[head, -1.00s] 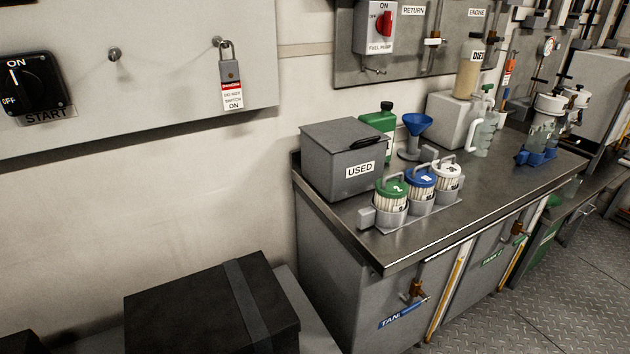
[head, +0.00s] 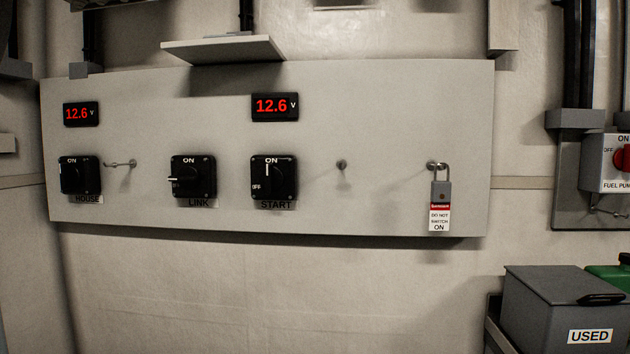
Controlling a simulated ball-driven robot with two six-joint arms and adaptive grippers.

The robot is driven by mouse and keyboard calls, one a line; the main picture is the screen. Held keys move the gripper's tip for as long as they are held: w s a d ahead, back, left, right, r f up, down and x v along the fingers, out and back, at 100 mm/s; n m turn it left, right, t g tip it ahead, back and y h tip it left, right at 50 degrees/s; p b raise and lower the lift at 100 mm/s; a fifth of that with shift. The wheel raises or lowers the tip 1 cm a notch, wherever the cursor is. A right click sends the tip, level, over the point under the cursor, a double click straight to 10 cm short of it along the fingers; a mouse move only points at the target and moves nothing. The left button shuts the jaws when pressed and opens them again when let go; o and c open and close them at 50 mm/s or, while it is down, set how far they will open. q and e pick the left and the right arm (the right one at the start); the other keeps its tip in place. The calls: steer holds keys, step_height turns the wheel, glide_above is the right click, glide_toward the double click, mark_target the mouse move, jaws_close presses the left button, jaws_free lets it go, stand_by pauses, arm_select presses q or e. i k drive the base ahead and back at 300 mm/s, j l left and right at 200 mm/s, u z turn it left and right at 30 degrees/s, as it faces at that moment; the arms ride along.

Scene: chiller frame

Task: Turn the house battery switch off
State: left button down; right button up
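The house battery switch (head: 80,175) is a black rotary switch at the left of a pale wall panel (head: 380,110), above a HOUSE label. Neither of my grippers shows in the head view.
Red displays above HOUSE (head: 81,114) and START (head: 275,107) both read 12.6 V. A padlock with a tag (head: 440,205) hangs from a peg at the panel's right. A grey USED box (head: 560,310) stands lower right. The wall below the panel is clear.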

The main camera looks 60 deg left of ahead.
mark_target(70, 176)
steer(key=u, duration=3)
